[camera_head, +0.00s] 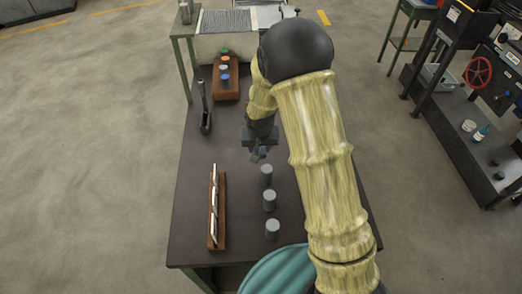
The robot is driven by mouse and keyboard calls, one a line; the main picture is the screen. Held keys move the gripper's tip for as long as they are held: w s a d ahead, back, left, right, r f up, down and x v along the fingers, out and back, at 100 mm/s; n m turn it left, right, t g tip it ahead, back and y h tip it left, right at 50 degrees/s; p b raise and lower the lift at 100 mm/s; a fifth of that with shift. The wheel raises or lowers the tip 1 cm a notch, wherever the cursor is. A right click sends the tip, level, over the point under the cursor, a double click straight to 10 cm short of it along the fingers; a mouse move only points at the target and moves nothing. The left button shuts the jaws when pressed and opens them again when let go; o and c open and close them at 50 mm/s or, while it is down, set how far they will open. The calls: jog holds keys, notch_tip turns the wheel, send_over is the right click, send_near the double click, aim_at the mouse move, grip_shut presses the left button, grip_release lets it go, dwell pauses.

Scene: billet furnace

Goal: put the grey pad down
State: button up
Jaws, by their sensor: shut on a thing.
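My gripper (259,153) points down over the dark table (195,165), right of its middle line. It is shut on a small grey thing, which I take to be the grey pad; the fingers hide most of it. I cannot tell whether it touches the table top. Just in front of the gripper, a row of grey cylinders stands upright on the table: a far one (267,174), a middle one (269,200) and a near one (272,229).
A wooden rack (222,190) holding white plates stands left of the cylinders. A wooden block (217,89) with coloured round pieces lies farther back. Bare table lies between rack and gripper. My arm hides the table's right part.

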aim_at(259, 151)
jog(key=shift+f, duration=1.7)
jog(key=shift+f, duration=0.1)
jog(key=shift+f+p, duration=0.6)
jog(key=shift+f, duration=1.35)
jog(key=shift+f, duration=0.1)
jog(key=shift+f, duration=0.15)
jog(key=o, duration=1)
jog(key=b+v, duration=0.2)
jog(key=v, duration=1)
jog(key=shift+r, duration=0.3)
